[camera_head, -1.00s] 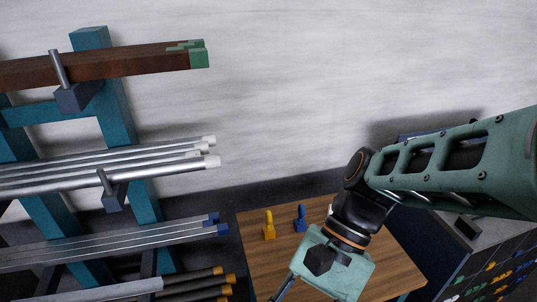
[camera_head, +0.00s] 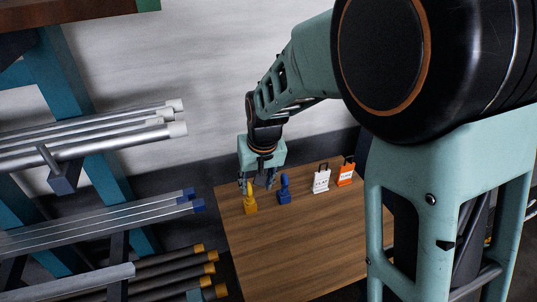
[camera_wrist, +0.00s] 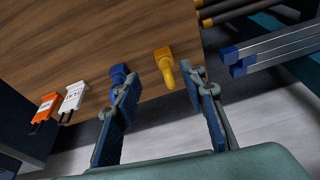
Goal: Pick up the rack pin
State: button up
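A yellow upright pin on a square block (camera_head: 250,204) stands on the wooden table, near its back left corner. A similar blue pin (camera_head: 284,191) stands to its right. I cannot tell which one the task calls the rack pin. My gripper (camera_head: 257,184) points down by the back edge of the table, close to the yellow pin. In the wrist view my gripper (camera_wrist: 157,78) is open and empty. The yellow pin (camera_wrist: 165,65) shows between and beyond the fingertips, nearer the right finger. The blue pin (camera_wrist: 119,74) is partly hidden by the left finger.
A white tag (camera_head: 321,181) and an orange tag (camera_head: 346,174) are at the table's back right. A rack with metal bars (camera_head: 95,142) and dark tubes (camera_head: 180,268) is at left. The wooden table (camera_head: 290,250) is bare in front of the pins.

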aim_at(249, 184)
jog(key=shift+n+t, duration=0.5)
jog(key=shift+t, duration=0.1)
jog(key=w+a+f, duration=0.1)
jog(key=w, duration=0.1)
jog(key=w+a+f, duration=0.1)
jog(key=w, duration=0.1)
jog(key=w+a+f, duration=0.1)
jog(key=f, duration=0.1)
jog(key=shift+w, duration=0.4)
jog(key=shift+y, duration=0.3)
jog(key=shift+p+x, duration=0.55)
jog(key=shift+x, duration=2.45)
jog(key=shift+c, duration=0.5)
grip_shut()
